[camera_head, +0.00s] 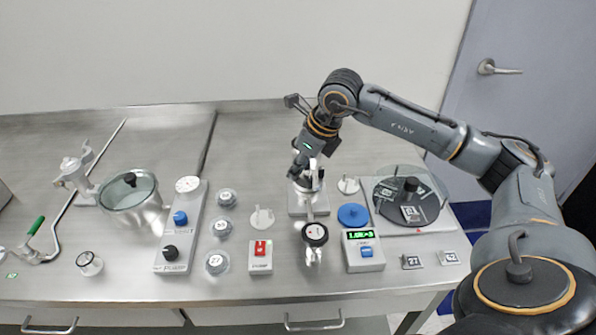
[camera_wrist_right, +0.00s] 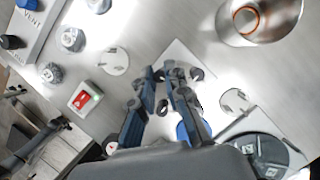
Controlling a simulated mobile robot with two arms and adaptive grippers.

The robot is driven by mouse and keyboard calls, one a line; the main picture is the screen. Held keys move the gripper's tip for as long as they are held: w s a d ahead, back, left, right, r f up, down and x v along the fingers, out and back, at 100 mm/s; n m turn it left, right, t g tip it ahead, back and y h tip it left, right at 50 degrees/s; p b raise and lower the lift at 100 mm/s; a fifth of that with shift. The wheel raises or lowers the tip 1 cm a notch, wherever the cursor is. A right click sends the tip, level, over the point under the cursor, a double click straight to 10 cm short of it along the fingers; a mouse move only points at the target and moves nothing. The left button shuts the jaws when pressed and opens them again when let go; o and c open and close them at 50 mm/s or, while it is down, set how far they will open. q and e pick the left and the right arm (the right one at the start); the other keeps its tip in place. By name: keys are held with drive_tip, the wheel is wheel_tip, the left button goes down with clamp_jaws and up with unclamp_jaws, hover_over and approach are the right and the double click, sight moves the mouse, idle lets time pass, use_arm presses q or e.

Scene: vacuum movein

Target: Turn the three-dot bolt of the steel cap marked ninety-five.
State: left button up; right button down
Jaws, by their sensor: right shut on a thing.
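A pale steel fixture (camera_head: 308,203) stands mid-bench on a flat plate, and my right gripper (camera_head: 303,172) is over it. The gripper points down and is shut on a small part there, apparently a bolt of the steel cap. The fingers cover most of that part. In the right wrist view the fingers of my gripper (camera_wrist_right: 165,92) reach over the pale plate (camera_wrist_right: 183,62), with small dark round parts around them. I cannot read a ninety-five or make out three dots in either view. My left gripper is not in view.
A red-switch box (camera_head: 260,256), a box with a green display (camera_head: 363,250) and a blue disc (camera_head: 353,215) stand close by. Several small numbered round pieces (camera_head: 215,262) are to the left. A dark turntable (camera_head: 408,201) is to the right. The bench behind is clear.

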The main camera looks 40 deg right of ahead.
drive_tip(key=shift+m+h, duration=0.3)
drive_tip(key=shift+m, duration=0.3)
drive_tip(key=shift+r+b, duration=0.1)
drive_tip(key=shift+b, duration=0.2)
drive_tip(key=c, duration=1.6)
unclamp_jaws()
drive_tip(key=shift+c, duration=0.2)
drive_tip(key=v, duration=1.2)
